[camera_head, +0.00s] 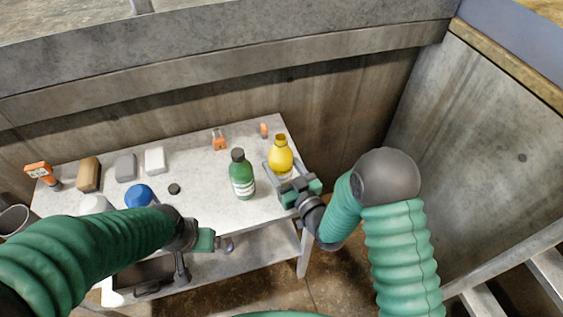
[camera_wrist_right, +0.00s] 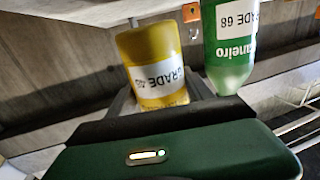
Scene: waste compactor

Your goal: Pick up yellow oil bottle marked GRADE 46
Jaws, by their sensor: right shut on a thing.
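The yellow oil bottle (camera_head: 281,157) stands near the right end of the grey table, its base partly hidden by my right gripper (camera_head: 278,172). In the right wrist view the yellow bottle (camera_wrist_right: 152,55) shows a white GRADE 46 label and sits between the fingers. My right gripper (camera_wrist_right: 160,103) is shut on it. I cannot tell whether its base touches the tabletop. My left gripper (camera_head: 222,245) hangs in front of the table's front edge, away from the bottle; its finger opening is unclear.
A green bottle (camera_head: 241,175), labelled GRADE 68 in the wrist view (camera_wrist_right: 230,45), stands close left of the yellow one. The table (camera_head: 205,190) also bears orange items, several blocks and a blue object (camera_head: 139,196). Concrete walls (camera_head: 330,95) rise behind and right.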

